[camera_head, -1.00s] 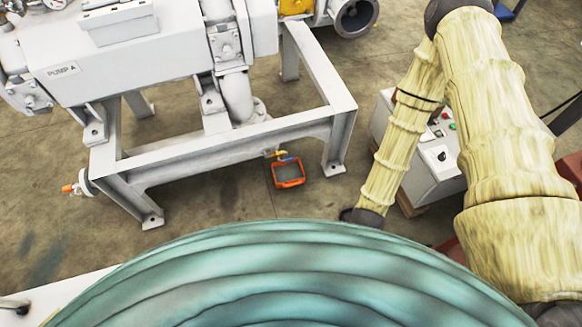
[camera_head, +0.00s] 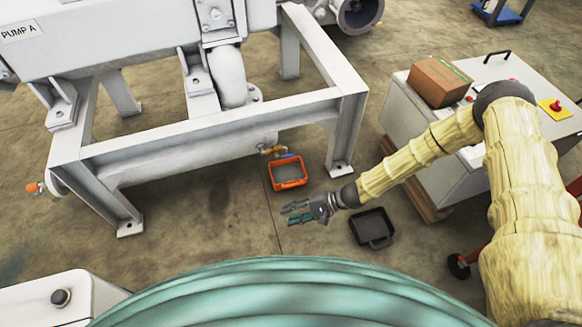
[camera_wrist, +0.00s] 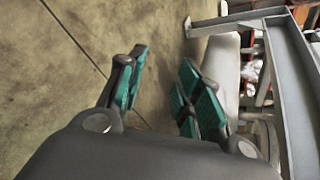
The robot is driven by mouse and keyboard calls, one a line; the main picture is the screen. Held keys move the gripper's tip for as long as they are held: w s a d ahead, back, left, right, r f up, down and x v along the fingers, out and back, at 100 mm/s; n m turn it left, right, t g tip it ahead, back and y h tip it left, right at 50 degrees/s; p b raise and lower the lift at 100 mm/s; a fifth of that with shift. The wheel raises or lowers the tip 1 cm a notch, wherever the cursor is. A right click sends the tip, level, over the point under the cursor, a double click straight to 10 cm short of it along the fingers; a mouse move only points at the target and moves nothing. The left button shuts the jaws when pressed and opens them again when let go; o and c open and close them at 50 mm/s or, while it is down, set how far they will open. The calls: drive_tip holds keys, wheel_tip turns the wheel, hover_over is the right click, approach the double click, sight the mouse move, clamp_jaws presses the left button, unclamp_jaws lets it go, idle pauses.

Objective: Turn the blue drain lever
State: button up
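The blue drain lever (camera_head: 287,156) is a small blue piece beside a brass-yellow valve (camera_head: 271,150) at the end of the cylinder under the pump frame. It sits just above the orange tray (camera_head: 288,185) on the floor. My gripper (camera_head: 290,213) is below the tray in the head view, pointing left, apart from the lever and empty. In the wrist view my gripper (camera_wrist: 165,68) shows its green-padded fingers spread apart with nothing between them. I cannot make out the lever in the wrist view.
The pump's grey steel frame (camera_head: 210,118) stands over the valve, with a leg (camera_head: 345,140) right of the tray. A black tray (camera_head: 372,228) lies on the floor right of my gripper. A control cabinet (camera_head: 425,165) with a cardboard box (camera_head: 440,82) stands at right.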

drive_tip(key=w+d+f+m+t+y+b, duration=0.1)
drive_tip(key=w+d+f+t+b, duration=0.15)
drive_tip(key=w, duration=0.35)
drive_tip(key=w+d+f+m+t+y+b, duration=0.1)
drive_tip(key=w+t+y+b, duration=0.15)
drive_tip(key=w, duration=0.35)
drive_tip(key=m+t+b, duration=0.1)
drive_tip(key=t+b, duration=0.3)
approach(285, 156)
drive_tip(key=w+f+b+x, duration=0.1)
drive_tip(key=b+x, duration=0.3)
drive_tip(key=x, duration=0.3)
drive_tip(key=shift+w+b, duration=0.25)
drive_tip(key=shift+b, duration=0.15)
drive_tip(key=shift+a, duration=0.1)
clamp_jaws()
